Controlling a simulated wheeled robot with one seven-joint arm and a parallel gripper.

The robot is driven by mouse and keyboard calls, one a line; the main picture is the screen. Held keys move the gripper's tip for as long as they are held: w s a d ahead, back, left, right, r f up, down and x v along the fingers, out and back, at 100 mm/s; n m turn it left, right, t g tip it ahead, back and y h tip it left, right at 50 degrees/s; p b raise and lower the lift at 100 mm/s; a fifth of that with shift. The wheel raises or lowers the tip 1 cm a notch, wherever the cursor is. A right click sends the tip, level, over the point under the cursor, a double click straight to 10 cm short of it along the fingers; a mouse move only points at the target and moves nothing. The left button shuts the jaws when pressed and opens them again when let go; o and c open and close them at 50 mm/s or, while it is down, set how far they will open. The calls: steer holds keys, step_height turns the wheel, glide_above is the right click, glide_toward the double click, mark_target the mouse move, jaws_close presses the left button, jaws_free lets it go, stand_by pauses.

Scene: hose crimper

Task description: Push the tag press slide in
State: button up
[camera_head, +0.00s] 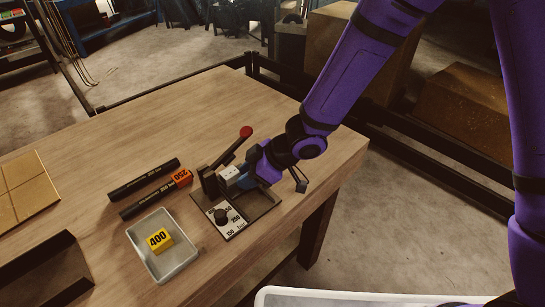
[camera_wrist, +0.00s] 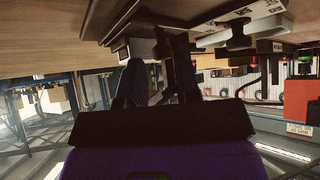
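The tag press (camera_head: 209,184) stands near the right end of the wooden table, on a dark base plate. It has a lever with a red knob (camera_head: 246,132) rising to the right and a pale block (camera_head: 230,172) at its middle. My gripper (camera_head: 243,180) is at the right side of the press, close to the pale block; I cannot tell whether it touches. In the wrist view, my gripper's fingers (camera_wrist: 158,75) point at the dark underside of the press, with a narrow gap between them. The slide is not clearly distinguishable behind my gripper.
A dial panel (camera_head: 227,221) sits at the front of the press. A grey tray (camera_head: 163,263) holds a yellow 400 block (camera_head: 159,240). Black hose pieces (camera_head: 145,179) lie left of the press, one with an orange 250 tag (camera_head: 182,177).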

steer(key=v, duration=0.9)
stand_by(1.0)
stand_by(0.5)
